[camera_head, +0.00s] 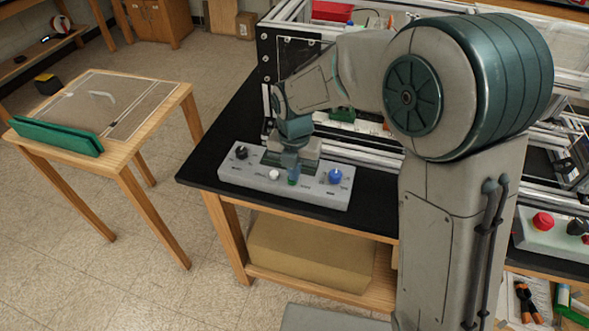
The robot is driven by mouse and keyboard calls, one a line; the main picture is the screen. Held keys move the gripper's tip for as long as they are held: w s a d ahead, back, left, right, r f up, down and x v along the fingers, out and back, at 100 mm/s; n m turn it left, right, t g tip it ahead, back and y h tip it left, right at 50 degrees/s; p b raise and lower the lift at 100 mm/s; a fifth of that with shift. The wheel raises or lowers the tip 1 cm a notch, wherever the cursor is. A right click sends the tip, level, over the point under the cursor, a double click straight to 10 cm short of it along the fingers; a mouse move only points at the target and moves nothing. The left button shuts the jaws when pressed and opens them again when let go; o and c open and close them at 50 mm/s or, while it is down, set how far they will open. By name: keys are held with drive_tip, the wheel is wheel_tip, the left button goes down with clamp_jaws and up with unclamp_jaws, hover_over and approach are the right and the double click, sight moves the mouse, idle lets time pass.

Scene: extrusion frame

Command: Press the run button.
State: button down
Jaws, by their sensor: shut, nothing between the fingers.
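A light grey control panel (262,183) lies on the black-topped table (205,165), near its front left corner. It carries a dark knob (241,153) at the left, a white button (274,175), a green button partly hidden at the fingers, and a blue knob (335,176) at the right. The labels are too small to read. My gripper (292,178) points down over the middle of the panel with its fingers shut and empty. The fingertips are at the green button; I cannot tell whether they touch it or press it.
An extrusion frame (265,70) stands behind the panel. Another panel with a red button (542,221) is at the right. A wooden side table (150,108) with a green bar (58,137) stands at the left. A cardboard box (310,250) sits on the shelf below.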

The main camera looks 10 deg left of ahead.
drive_tip(key=shift+d+f+b, duration=0.1)
drive_tip(key=shift+f+b, duration=0.2)
drive_tip(key=shift+f, duration=0.25)
drive_tip(key=shift+s+d+f, duration=0.15)
drive_tip(key=shift+s+f, duration=0.15)
drive_tip(key=shift+f, duration=0.1)
drive_tip(key=shift+r, duration=0.45)
wheel_tip(320, 180, up, 15)
drive_tip(key=p, duration=0.2)
drive_tip(key=shift+w+a+f, duration=0.2)
drive_tip(key=shift+w+a, duration=0.05)
